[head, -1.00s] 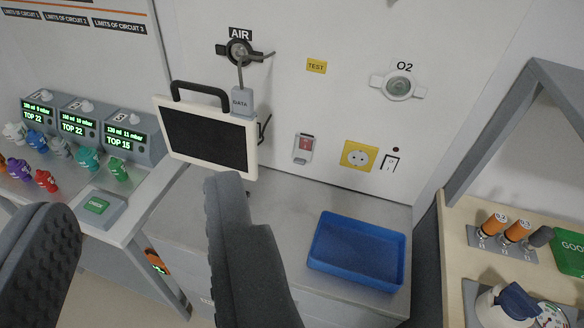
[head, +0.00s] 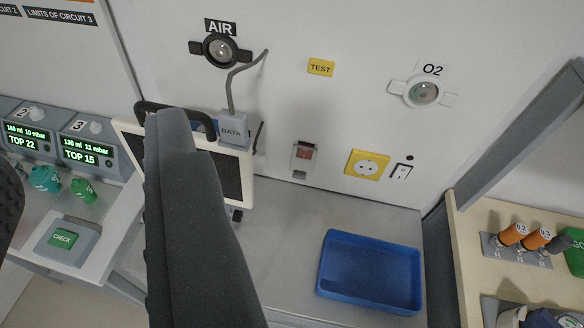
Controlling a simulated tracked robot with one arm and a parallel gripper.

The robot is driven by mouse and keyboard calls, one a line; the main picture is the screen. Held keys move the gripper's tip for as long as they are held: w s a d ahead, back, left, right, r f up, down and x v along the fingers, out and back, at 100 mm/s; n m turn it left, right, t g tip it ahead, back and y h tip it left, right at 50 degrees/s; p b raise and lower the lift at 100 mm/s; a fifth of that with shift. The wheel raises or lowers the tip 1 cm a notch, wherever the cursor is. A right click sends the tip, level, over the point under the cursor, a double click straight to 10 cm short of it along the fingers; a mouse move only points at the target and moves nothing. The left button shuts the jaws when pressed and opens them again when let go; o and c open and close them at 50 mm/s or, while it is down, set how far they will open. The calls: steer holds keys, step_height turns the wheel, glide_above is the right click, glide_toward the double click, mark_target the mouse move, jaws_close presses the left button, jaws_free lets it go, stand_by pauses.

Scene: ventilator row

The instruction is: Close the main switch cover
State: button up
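A small grey-white switch housing (head: 304,160) with a red switch in it is fixed on the back wall, left of the yellow socket. It is the likely main switch. The left finger is mostly cut off at the left edge.
A yellow socket (head: 367,165) and a white rocker switch (head: 402,173) are on the wall. A blue tray (head: 370,272) lies on the grey counter (head: 275,250). A screen (head: 240,175) with a DATA plug and cable (head: 232,128) stands left of the switch housing.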

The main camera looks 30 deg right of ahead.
steer(key=shift+o, duration=1)
steer(key=shift+s, duration=0.1)
steer(key=shift+o, duration=0.2)
steer(key=shift+w+a, duration=0.15)
steer(key=shift+w, duration=0.15)
steer(key=w+a+f+g+p, duration=0.1)
steer(key=w+a+f+p, duration=0.25)
steer(key=w+f, duration=0.35)
steer(key=m+g+h+p, duration=0.3)
steer(key=m+h+p, duration=0.45)
steer(key=p, duration=0.55)
glide_toward(299, 178)
steer(key=shift+n, duration=0.35)
steer(key=x, duration=0.8)
steer(key=shift+p, duration=0.4)
